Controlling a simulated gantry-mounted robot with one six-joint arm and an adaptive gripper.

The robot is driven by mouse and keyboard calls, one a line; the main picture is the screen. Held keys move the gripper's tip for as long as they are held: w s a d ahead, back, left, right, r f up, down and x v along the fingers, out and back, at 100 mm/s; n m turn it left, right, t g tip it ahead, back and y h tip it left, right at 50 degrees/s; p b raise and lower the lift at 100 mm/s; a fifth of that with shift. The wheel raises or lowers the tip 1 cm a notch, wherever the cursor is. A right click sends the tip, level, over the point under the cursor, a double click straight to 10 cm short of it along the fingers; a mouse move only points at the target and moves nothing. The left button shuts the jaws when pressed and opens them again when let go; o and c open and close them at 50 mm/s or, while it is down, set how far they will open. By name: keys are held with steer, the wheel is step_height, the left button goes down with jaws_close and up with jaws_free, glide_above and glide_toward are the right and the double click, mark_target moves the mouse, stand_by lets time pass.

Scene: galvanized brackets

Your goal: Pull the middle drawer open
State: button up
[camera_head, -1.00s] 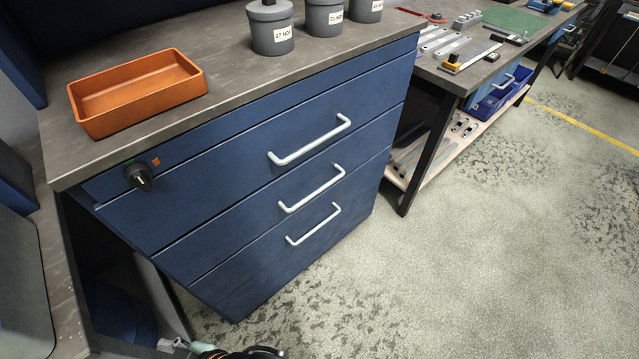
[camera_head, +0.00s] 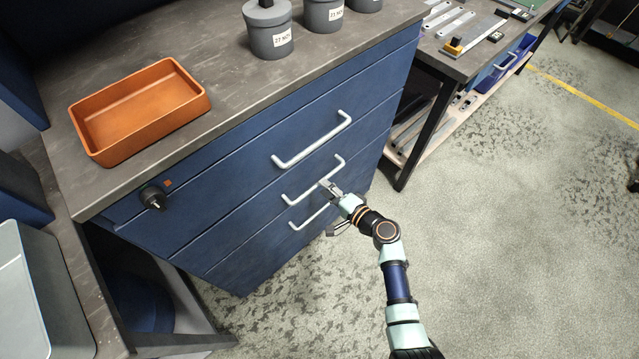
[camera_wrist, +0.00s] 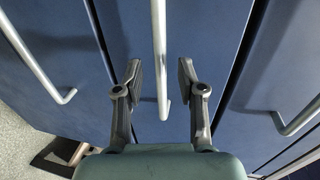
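The blue cabinet has three drawers, each with a pale bar handle, and all look closed. The middle drawer's handle (camera_head: 305,190) is the bar between the top drawer's handle (camera_head: 312,143) and the bottom drawer's handle (camera_head: 309,217). My gripper (camera_head: 326,186) is in front of the middle handle, towards its right part. In the wrist view my gripper (camera_wrist: 161,75) is open, one finger on each side of the middle handle (camera_wrist: 160,45), with gaps to both. How far the fingertips reach past the bar cannot be told. The middle drawer's front (camera_wrist: 205,30) lies behind.
An orange tray (camera_head: 85,125) and grey lidded pots (camera_head: 268,32) stand on the cabinet top. A dark knob (camera_head: 153,197) sticks out at the cabinet's left. A workbench (camera_head: 440,62) stands to the right. The floor (camera_head: 500,220) in front of the drawers is clear apart from my arm.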

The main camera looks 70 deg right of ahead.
steer(key=x, duration=0.3)
steer(key=shift+w+d+f+b, duration=0.1)
steer(key=shift+w+d+b, duration=0.05)
steer(key=shift+w+b, duration=0.2)
jaws_close()
